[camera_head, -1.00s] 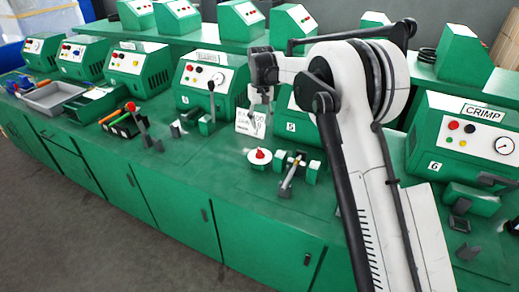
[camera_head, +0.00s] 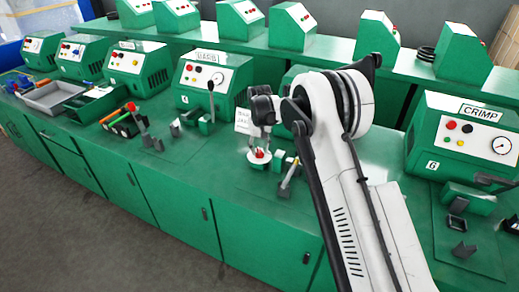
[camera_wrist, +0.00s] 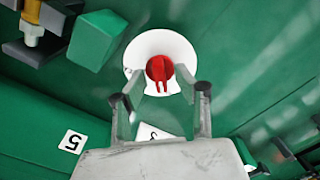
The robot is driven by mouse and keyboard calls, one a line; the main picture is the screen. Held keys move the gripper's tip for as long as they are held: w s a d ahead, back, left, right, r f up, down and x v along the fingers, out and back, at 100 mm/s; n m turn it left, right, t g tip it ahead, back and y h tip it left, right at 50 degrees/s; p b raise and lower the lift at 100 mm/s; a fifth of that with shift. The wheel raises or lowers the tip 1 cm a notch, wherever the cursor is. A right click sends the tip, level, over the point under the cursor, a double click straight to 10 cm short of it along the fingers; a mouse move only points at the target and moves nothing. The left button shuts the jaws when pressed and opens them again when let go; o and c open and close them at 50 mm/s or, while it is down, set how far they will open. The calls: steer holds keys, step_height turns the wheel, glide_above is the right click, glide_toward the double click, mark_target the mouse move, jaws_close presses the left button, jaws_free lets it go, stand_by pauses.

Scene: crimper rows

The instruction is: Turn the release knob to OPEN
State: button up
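The red release knob (camera_wrist: 158,68) sits on a round white dial plate (camera_wrist: 150,45) on the green bench. In the head view the knob (camera_head: 260,154) shows just below my gripper (camera_head: 261,140). In the wrist view my gripper (camera_wrist: 161,80) is open, with one finger to each side of the knob's lower part. The fingers look apart from the knob, though contact is hard to judge. I cannot read any OPEN mark on the dial; a white label behind the gripper is partly hidden.
A small clamp with a yellowish rod (camera_head: 290,174) stands just right of the dial. A lever (camera_head: 211,100) and a white sign (camera_head: 242,120) are to the left. The CRIMP machine (camera_head: 464,140) is at the right. The bench front edge is clear.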

steer(key=shift+f, duration=0.3)
jaws_close()
